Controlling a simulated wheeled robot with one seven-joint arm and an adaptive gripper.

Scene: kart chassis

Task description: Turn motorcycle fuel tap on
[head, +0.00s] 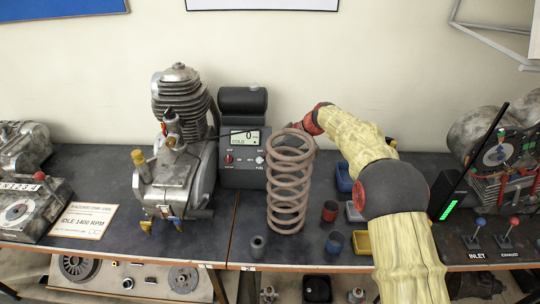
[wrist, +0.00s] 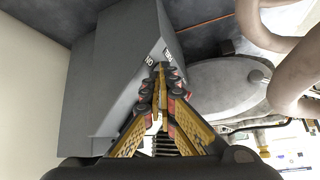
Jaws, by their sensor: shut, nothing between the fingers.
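A dark console box (head: 243,135) with a screen reading "COLD" stands on the bench. Its front has a red knob (head: 229,159) and a pale knob (head: 261,160) near a small "FUEL" label. I cannot tell for sure which part is the fuel tap. My gripper (wrist: 160,72) is shut and empty in the wrist view, its tips close to small white lettering, apparently "ON", on a grey box (wrist: 120,60). Whether the tips touch it is unclear. In the head view my gripper is at the console's right, partly hidden by the spring.
A large coil spring (head: 289,185) stands right in front of my gripper. An engine (head: 180,150) stands left of the console. A levered panel (head: 490,240) is at far right.

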